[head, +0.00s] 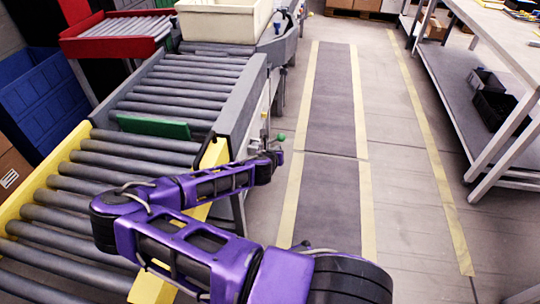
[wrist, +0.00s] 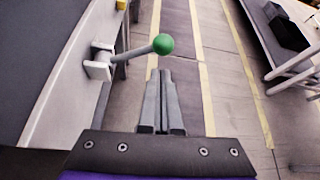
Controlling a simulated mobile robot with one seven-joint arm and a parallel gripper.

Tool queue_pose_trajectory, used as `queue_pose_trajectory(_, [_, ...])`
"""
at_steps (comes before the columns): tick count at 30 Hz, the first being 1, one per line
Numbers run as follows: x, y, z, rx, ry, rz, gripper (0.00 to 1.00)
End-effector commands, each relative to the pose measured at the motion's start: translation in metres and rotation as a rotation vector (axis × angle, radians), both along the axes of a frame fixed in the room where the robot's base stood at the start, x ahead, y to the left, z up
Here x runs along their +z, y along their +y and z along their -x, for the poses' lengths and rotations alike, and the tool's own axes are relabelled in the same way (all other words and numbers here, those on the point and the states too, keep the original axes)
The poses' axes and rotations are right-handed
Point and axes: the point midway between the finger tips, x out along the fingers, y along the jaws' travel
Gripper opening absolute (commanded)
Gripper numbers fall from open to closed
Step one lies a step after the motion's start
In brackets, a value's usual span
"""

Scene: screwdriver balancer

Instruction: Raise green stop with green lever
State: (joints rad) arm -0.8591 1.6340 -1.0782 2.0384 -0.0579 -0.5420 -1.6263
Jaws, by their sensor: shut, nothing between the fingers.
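The green stop (head: 152,126) is a flat green plate lying across the grey rollers; its face shows above them, but I cannot tell its exact height. The green lever (head: 281,137) is on the conveyor's right side. In the wrist view its green ball (wrist: 163,44) sits on a grey rod (wrist: 138,51), slanting up to the right from a pale bracket (wrist: 100,65). My gripper (wrist: 162,72) is shut and empty, its tips pointing toward the ball and just below it in the picture, with a small gap. In the head view my gripper (head: 272,148) is beside the conveyor, near the lever.
The conveyor's grey side rail (head: 240,98) and yellow rail (head: 215,153) run beside my arm. A cream bin (head: 215,22) stands at the far end. A red-framed roller section (head: 112,38) and blue bins (head: 40,95) are left. The aisle (head: 330,110) at right is clear; a workbench (head: 500,40) stands beyond.

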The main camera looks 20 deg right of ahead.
Motion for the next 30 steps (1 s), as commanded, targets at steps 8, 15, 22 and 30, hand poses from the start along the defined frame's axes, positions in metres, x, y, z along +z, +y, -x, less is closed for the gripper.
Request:
queue_pose_trajectory(8, [0.037,0.038,0.047,0.002,0.0,0.0,0.0])
queue_pose_trajectory(15, [0.055,0.058,0.073,0.001,0.001,0.001,0.0])
queue_pose_trajectory(22, [0.059,0.062,0.08,-0.001,0.0,0.0,0.0])
queue_pose_trajectory(30, [0.059,0.062,0.08,-0.001,0.0,0.0,0.0])
